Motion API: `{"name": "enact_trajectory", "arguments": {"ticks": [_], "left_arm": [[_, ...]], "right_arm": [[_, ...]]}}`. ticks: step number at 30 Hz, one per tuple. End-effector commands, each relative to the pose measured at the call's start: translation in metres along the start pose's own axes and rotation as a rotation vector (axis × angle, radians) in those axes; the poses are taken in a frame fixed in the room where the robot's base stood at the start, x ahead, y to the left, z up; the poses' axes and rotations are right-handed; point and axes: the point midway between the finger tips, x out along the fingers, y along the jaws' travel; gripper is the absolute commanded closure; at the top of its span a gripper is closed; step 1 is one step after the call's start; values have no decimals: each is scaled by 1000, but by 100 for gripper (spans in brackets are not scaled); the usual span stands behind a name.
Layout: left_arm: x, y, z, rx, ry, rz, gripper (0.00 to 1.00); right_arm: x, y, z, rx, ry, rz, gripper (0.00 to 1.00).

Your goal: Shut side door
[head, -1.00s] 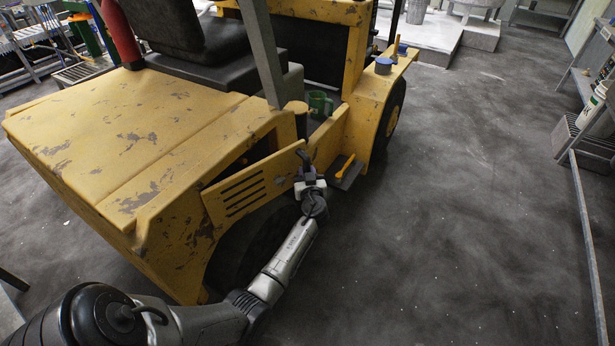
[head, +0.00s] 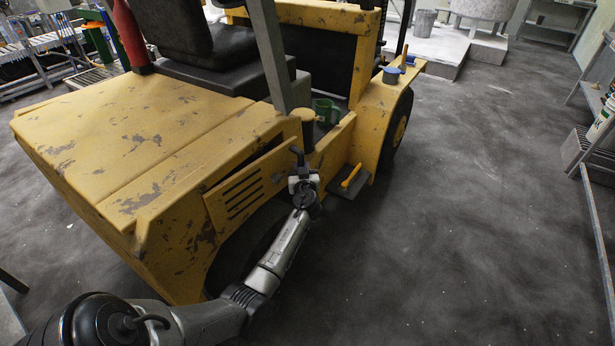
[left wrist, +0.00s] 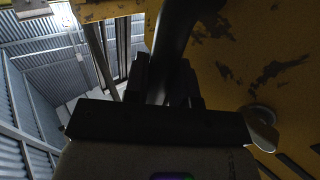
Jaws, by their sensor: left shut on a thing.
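The side door (head: 245,192) is a yellow slotted panel on the near flank of a worn yellow forklift. A dark wedge-shaped gap shows along its upper edge, so it stands slightly ajar. My left gripper (head: 299,166) is at the door's right end, shut on a dark bar that looks like a handle. In the left wrist view this dark bar (left wrist: 172,40) runs up between the fingers (left wrist: 162,88), with the scratched yellow panel (left wrist: 235,65) to the right. The exact grip contact is hidden in shadow. My right gripper is not in view.
A step (head: 346,183) with an orange-handled tool (head: 352,175) juts out just right of my left gripper. A green mug (head: 323,108) stands on the forklift above. A shelf rack (head: 590,150) is at the right. The floor between is clear.

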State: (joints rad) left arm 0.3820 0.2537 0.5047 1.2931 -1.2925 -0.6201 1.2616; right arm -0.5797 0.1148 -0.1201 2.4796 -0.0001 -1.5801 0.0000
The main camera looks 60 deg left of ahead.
Motion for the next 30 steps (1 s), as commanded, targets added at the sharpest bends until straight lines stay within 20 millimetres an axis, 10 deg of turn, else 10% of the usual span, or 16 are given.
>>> {"name": "enact_trajectory", "arguments": {"ticks": [30], "left_arm": [[23, -16, 0, -2, 2, -3, 97]], "right_arm": [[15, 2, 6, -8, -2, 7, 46]]}}
